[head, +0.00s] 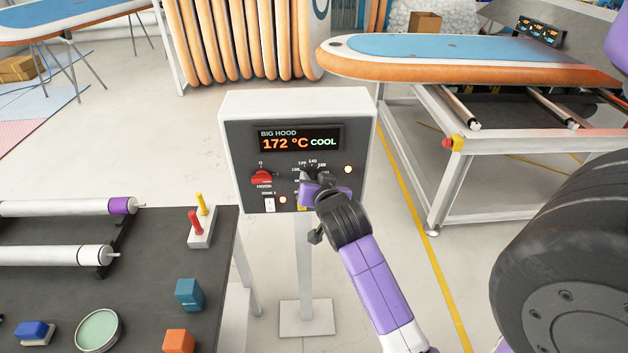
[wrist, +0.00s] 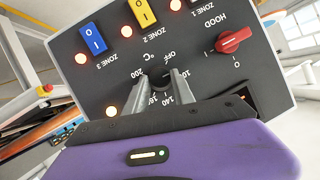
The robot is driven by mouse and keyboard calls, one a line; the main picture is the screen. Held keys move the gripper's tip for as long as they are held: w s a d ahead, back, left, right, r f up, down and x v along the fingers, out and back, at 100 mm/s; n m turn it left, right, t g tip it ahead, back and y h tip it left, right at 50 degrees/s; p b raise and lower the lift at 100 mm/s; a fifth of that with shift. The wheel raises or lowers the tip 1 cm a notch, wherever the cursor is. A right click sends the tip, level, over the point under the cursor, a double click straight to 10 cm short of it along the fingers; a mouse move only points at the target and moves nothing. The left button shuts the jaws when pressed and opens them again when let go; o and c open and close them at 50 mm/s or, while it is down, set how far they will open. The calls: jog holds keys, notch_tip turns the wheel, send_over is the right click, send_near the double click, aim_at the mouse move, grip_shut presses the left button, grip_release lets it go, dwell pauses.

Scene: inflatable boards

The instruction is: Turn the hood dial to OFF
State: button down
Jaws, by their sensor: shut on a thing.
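The hood control box (head: 297,98) stands on a post; its display (head: 297,140) reads "172 °C COOL". The black dial (wrist: 160,78) has OFF and numbers up to 200 around it. It shows upside down in the wrist view, and its pointer direction cannot be made out. My gripper (head: 310,180) is at the dial, its two grey fingers (wrist: 161,88) one on each side of it and shut on it. In the head view my gripper hides most of the dial and the OFF mark.
A red HOOD switch (head: 262,177) sits left of the dial; it also shows in the wrist view (wrist: 234,40). Blue (wrist: 92,38) and yellow (wrist: 142,12) zone switches sit nearby. A dark table (head: 150,290) stands left, a board bench (head: 500,150) right.

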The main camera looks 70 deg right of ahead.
jog(key=shift+w+a+f+n+g+h, duration=0.1)
jog(key=shift+w+n+g+h, duration=0.1)
jog(key=shift+n+g, duration=0.65)
jog(key=shift+w+a+n+g+h, duration=0.1)
jog(key=shift+n+g+h, duration=0.1)
jog(key=shift+n+g, duration=0.6)
jog(key=shift+w+f+n+g+h, duration=0.15)
jog(key=shift+n+g, duration=0.3)
jog(key=shift+n, duration=0.7)
jog(key=shift+s, duration=0.1)
jog(key=c, duration=1.1)
grip_release()
jog(key=shift+r+h, duration=0.1)
jog(key=shift+h, duration=0.15)
jog(key=shift+r, duration=0.1)
jog(key=b+v, duration=0.2)
jog(key=v, duration=0.5)
jog(key=shift+s+a+r, duration=0.1)
jog(key=shift+a, duration=0.25)
